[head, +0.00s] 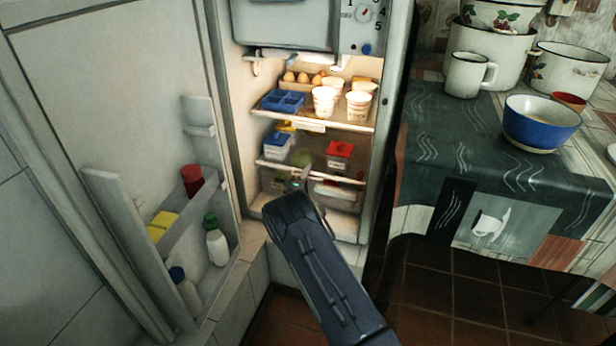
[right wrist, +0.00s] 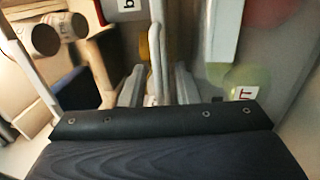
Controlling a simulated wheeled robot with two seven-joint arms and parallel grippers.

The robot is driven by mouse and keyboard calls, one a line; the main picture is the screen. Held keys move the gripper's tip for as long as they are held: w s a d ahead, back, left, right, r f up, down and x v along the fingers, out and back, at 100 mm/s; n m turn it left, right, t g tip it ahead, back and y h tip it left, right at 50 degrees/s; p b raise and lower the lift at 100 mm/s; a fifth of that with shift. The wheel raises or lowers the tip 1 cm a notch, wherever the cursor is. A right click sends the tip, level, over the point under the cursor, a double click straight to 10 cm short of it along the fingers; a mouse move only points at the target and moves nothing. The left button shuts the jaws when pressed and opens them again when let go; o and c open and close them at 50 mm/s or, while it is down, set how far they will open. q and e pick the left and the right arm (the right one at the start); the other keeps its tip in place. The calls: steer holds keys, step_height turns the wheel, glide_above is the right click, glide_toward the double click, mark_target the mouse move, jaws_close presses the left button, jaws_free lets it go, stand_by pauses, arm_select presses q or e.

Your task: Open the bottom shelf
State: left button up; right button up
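The open fridge (head: 236,130) stands at the centre of the head view. Its lower shelf (head: 352,181) has a pale front edge and holds a blue-and-white tub (head: 277,149) and a red-lidded box (head: 340,150). Clear bins (head: 335,200) sit below it. My right gripper (head: 298,181) is at this shelf's front edge, partly hidden by my own wrist. In the right wrist view its two fingers (right wrist: 158,88) are apart, with a pale upright bar (right wrist: 157,55) between them. I cannot tell whether they touch it. My left gripper is not in view.
The upper shelf (head: 300,122) holds eggs, cups and a blue container. The fridge door (head: 110,90) is swung open at left, with bottles in its racks. A table (head: 420,140) with enamel pots and a blue bowl (head: 540,122) stands at right.

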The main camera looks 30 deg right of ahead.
steer(key=shift+w+d+r, duration=0.1)
steer(key=shift+w+d, duration=0.3)
steer(key=shift+d, duration=0.1)
steer(key=c, duration=0.5)
jaws_close()
steer(key=shift+r, duration=0.1)
steer(key=shift+a, duration=0.1)
